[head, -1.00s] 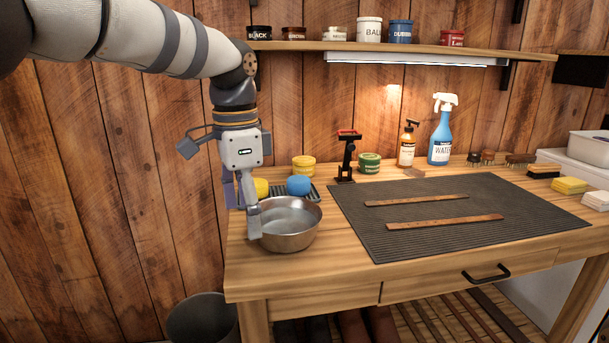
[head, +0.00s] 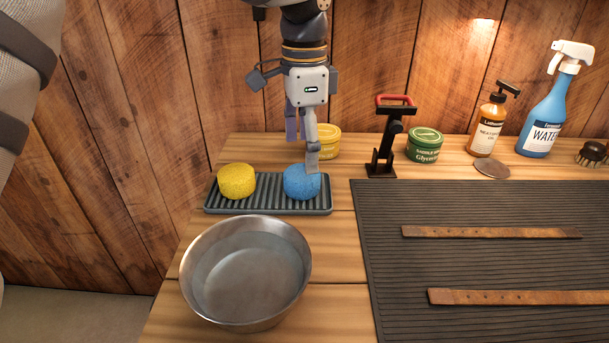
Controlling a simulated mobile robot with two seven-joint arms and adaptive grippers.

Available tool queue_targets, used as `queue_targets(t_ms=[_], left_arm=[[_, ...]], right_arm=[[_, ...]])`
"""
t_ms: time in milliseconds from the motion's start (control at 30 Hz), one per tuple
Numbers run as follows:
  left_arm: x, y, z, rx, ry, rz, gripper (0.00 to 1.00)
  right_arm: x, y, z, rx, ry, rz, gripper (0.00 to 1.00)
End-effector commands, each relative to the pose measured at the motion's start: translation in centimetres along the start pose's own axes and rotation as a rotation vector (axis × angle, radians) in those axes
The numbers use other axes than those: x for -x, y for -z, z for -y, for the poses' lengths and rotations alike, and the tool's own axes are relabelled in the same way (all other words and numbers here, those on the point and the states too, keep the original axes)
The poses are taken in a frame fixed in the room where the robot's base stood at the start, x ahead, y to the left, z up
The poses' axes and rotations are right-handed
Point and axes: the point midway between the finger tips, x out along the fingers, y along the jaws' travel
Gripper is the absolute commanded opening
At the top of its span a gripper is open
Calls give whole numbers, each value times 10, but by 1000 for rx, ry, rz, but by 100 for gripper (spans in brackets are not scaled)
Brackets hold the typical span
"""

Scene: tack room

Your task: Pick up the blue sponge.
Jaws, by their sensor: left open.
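The blue sponge (head: 300,184) sits on the right part of a dark ribbed tray (head: 268,206) on the wooden bench. My left gripper (head: 301,155) is above and just behind the sponge, pointing down. It is open, with one finger reaching down in front of the sponge's upper right edge and the other finger further left and higher. I cannot tell whether the near finger touches the sponge. My right gripper is not in view.
A yellow sponge (head: 236,181) shares the tray on the left. A metal bowl (head: 247,271) stands in front. A yellow tin (head: 327,142), a black stand (head: 388,140) and a green tin (head: 424,145) are behind and right. A ribbed mat (head: 480,265) with leather straps lies right.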

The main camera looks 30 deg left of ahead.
Motion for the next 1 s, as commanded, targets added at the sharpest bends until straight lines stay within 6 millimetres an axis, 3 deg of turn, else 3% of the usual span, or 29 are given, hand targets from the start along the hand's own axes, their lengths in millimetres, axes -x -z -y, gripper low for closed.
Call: queue_targets(t_ms=[333, 600, 767, 1000], left_arm=[[-55, -6, 0, 0, 1, -1, 79], [-62, -6, 0, 0, 1, -1, 79], [-62, -6, 0, 0, 2, -1, 43], [-62, -6, 0, 0, 2, -1, 40]], right_arm=[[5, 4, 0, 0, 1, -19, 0], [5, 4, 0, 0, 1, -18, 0], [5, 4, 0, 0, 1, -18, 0], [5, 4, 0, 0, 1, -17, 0]])
